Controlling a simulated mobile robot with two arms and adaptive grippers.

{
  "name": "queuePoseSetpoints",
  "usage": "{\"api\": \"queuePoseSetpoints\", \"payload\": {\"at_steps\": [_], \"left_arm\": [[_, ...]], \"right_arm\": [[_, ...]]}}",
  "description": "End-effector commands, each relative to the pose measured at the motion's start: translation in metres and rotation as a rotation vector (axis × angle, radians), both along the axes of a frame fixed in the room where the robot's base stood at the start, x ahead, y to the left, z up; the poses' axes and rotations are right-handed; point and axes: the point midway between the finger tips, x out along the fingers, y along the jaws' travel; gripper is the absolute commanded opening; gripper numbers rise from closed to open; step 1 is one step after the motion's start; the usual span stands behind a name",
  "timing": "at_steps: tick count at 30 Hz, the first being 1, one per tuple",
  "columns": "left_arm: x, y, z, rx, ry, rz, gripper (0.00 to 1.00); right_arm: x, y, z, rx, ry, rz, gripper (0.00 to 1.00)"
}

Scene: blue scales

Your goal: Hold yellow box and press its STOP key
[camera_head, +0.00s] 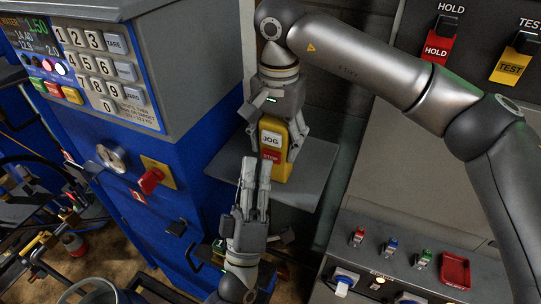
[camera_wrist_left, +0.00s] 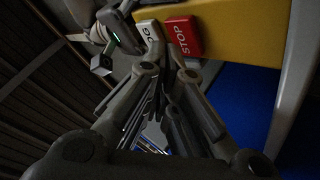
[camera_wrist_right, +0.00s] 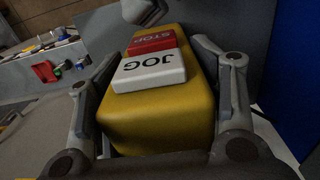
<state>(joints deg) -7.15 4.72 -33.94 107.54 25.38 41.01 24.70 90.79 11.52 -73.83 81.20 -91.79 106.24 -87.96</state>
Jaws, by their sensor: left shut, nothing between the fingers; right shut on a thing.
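The yellow box (camera_head: 280,172) stands upright on a grey shelf (camera_head: 305,186), with a white JOG key (camera_head: 271,139) above a red STOP key (camera_head: 270,157) on its front. My right gripper (camera_head: 281,135) comes from above and is shut on the box, one finger at each side, as the right wrist view (camera_wrist_right: 165,110) shows. My left gripper (camera_head: 256,165) is shut and empty, its fingertips in front of the lower part of the box by the STOP key. In the left wrist view its fingertips (camera_wrist_left: 160,40) are close to the STOP key (camera_wrist_left: 183,36); contact cannot be told.
A blue scale cabinet with a number keypad (camera_head: 100,70) and a red knob (camera_head: 151,180) stands at left. At right a grey panel bears HOLD (camera_head: 438,48) and TEST (camera_head: 510,68) keys. A bench with small switches and a red tray (camera_head: 455,269) is below it.

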Motion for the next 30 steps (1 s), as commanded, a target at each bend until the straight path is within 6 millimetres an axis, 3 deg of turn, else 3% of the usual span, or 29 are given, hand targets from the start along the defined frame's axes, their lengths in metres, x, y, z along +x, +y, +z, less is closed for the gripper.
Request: {"api": "queuePoseSetpoints", "payload": {"at_steps": [30], "left_arm": [[0.0094,-0.0038,-0.0004,0.0,0.0,0.0,0.0]], "right_arm": [[-0.0005,-0.0003,-0.002,-0.002,0.003,0.0,0.26]]}}
